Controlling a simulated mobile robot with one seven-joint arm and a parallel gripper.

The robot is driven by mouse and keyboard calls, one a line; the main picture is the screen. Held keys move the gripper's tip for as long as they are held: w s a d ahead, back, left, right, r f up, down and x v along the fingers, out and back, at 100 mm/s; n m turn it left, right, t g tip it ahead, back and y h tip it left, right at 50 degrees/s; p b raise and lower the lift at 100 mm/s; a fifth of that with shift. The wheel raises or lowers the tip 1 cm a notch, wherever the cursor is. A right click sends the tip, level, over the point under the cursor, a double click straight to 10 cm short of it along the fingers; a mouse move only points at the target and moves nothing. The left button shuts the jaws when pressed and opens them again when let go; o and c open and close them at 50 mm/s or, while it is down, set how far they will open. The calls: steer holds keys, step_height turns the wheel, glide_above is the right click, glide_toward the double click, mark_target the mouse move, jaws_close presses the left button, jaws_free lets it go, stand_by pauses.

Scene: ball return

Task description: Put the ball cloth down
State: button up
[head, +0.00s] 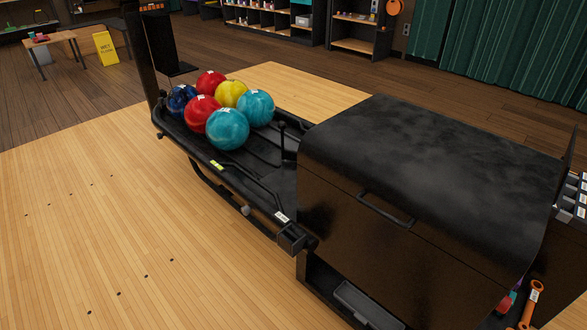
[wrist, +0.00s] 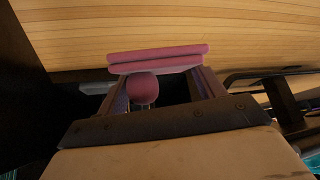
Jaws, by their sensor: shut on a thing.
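The ball cloth (wrist: 158,58) shows in the wrist view as a folded pink bundle with a rounded pink lobe hanging below it. My gripper (wrist: 160,78) is shut on the cloth, its two fingers on either side of it. The cloth appears to be held apart from the pale wood floor behind it. In the head view, neither my gripper nor the held cloth can be made out. The ball return (head: 430,170) there has a black hood with a handle, and a rack (head: 255,165) holding several red, blue, yellow and teal balls (head: 228,129).
A grey bin (head: 365,305) sits low under the hood. An orange tool (head: 532,302) is at the lower right, near a grey slotted holder (head: 572,200). A yellow wet-floor sign (head: 106,47) and a small table (head: 52,39) stand far left. The left wood floor is clear.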

steer(key=w+d+r+n+p, duration=0.1)
steer(key=w+d+r+p, duration=0.1)
steer(key=r, duration=0.5)
steer(key=w+d+r+n+y+p, duration=0.1)
steer(key=w+d+r+n+p, duration=0.1)
steer(key=w+r, duration=0.3)
step_height(320, 180, up, 3)
steer(key=shift+d+r+t+p, duration=0.2)
steer(key=shift+d+t+p, duration=0.15)
steer(key=shift+t+p, duration=0.05)
steer(key=r+p, duration=0.1)
steer(key=r, duration=0.2)
steer(key=w+r+n+y+p, duration=0.1)
steer(key=r, duration=0.3)
steer(key=w+r+n, duration=0.1)
steer(key=r, duration=0.3)
steer(key=shift+w+r+y+p, duration=0.1)
steer(key=shift+w+y+p, duration=0.15)
steer(key=shift+y+p, duration=0.15)
steer(key=s, duration=0.1)
steer(key=s+r, duration=0.1)
steer(key=s, duration=0.1)
steer(key=shift+s+a+n, duration=0.2)
steer(key=shift+n, duration=0.1)
